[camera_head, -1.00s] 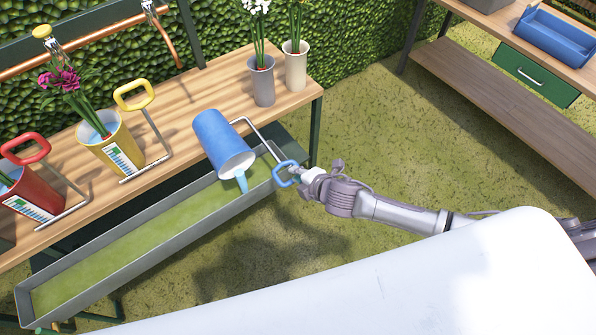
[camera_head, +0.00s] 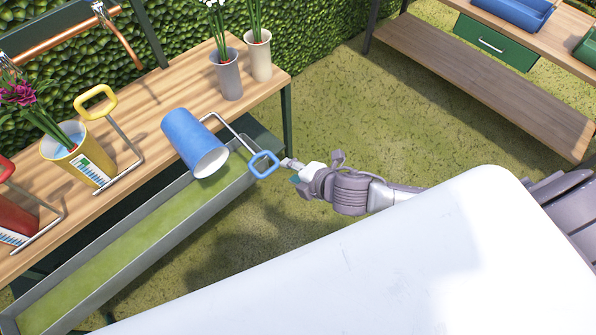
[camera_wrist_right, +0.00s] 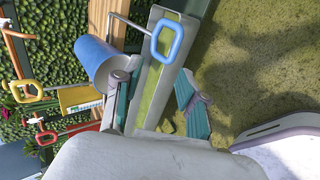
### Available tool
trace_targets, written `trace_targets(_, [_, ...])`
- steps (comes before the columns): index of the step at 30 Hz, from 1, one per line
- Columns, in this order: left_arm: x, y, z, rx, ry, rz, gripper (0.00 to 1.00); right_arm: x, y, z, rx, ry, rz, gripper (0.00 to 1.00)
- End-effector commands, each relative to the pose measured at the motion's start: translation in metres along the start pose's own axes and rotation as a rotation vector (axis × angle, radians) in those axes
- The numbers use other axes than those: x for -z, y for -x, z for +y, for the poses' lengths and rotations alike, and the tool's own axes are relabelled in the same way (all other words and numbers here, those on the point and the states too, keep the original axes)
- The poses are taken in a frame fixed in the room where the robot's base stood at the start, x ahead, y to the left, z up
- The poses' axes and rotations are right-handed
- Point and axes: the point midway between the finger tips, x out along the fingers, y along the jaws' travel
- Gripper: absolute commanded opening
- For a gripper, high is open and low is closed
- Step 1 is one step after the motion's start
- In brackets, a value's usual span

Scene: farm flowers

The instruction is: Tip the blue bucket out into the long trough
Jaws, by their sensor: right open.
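The blue bucket (camera_head: 190,140) lies tipped over at the bench's front edge, its open mouth facing down over the long trough (camera_head: 135,238). No water shows coming from its mouth. Its wire frame ends in a blue loop handle (camera_head: 264,164) on the right. The bucket also shows in the right wrist view (camera_wrist_right: 97,60), with the loop handle (camera_wrist_right: 168,41) ahead of the fingers. My right gripper (camera_head: 291,172) is open, just right of the loop and apart from it; its spread fingers show in the wrist view (camera_wrist_right: 158,100). My left gripper is in neither view.
A grey vase (camera_head: 227,76) and a cream vase (camera_head: 258,56) stand behind. Open ground lies right of the trough.

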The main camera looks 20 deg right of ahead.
Motion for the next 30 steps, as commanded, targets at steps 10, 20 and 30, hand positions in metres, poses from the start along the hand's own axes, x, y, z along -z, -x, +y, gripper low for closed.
trace_targets(10, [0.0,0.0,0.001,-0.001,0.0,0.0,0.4,0.0,0.025,0.0,0.0,0.001,-0.001,0.41])
trace_targets(20, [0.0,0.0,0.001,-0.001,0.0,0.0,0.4,0.0,0.024,0.0,0.0,0.001,-0.001,0.41])
trace_targets(30, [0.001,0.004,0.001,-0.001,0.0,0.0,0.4,-0.022,-0.005,-0.026,0.041,-0.134,-0.053,0.41])
